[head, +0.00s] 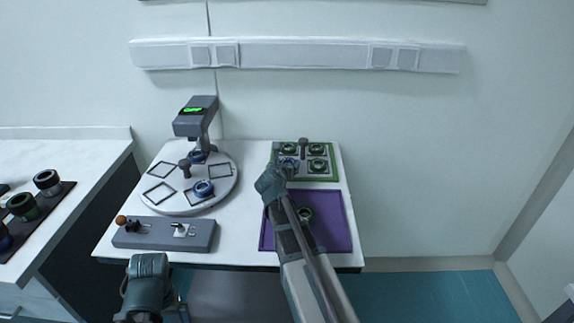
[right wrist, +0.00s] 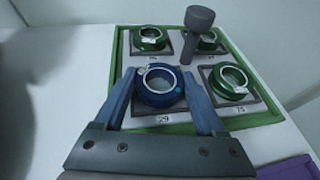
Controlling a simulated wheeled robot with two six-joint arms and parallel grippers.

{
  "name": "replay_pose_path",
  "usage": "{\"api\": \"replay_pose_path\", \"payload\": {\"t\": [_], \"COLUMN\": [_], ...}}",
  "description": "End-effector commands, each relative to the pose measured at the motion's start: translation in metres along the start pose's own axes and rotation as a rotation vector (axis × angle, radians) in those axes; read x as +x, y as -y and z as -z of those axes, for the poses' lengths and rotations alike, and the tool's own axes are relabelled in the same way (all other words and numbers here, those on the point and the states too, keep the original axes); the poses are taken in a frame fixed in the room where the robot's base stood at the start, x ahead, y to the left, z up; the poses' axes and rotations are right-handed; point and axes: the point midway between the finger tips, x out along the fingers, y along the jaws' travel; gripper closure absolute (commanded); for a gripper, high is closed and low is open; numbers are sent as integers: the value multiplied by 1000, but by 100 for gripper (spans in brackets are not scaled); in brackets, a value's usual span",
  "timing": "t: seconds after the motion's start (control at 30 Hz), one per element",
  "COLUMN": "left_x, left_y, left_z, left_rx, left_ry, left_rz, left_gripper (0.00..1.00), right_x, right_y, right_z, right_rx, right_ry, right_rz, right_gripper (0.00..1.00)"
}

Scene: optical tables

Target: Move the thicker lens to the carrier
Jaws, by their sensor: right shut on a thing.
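My right gripper (head: 283,170) is over the near left of the green-framed board (head: 334,178). In the right wrist view its two fingers (right wrist: 160,84) are shut on a blue ringed lens (right wrist: 160,98), over a grey square pad labelled 29. I cannot tell whether the lens touches the pad. Another blue lens (head: 203,188) sits on the round white plate (head: 210,203); a further blue lens (head: 197,156) is under the grey gauge head (head: 195,122). Which lens is thicker is unclear. My left gripper (head: 150,290) is low at the left; its jaw state is unclear.
Several green rings (right wrist: 230,82) sit on the board's other pads, around a dark knobbed post (right wrist: 199,35). A purple tray (head: 335,235) with a dark ring (head: 305,214) lies nearer me. A grey control box (head: 160,233) is at the front left.

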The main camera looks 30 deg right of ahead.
Motion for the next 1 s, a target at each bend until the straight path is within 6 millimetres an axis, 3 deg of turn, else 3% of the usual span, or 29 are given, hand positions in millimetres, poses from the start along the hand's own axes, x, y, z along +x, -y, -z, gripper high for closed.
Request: {"api": "replay_pose_path", "payload": {"t": [0.03, 0.2, 0.23, 0.37, 0.6, 1.0], "left_x": [5, 6, 6, 7, -11, -43], "left_y": [0, -1, -1, -1, 1, 4], "left_z": [0, 0, 0, 0, -1, -2], "left_rx": [0, 0, 0, 0, 0, 0], "left_ry": [0, 0, 0, 0, 0, 0], "left_rz": [0, 0, 0, 0, 0, 0], "left_gripper": [0, 0, 0, 0, 0, 0], "right_x": [0, 0, 0, 0, -7, -94], "right_y": [1, 1, 1, 0, 1, 2], "right_z": [9, 11, 11, 12, -4, -6], "right_rx": [18, 19, 19, 20, 20, 14], "right_ry": [-18, -18, -19, -19, -19, -15], "right_rz": [5, 5, 5, 4, 5, 2], "right_gripper": [94, 94, 22, 0, 0, 0]}}
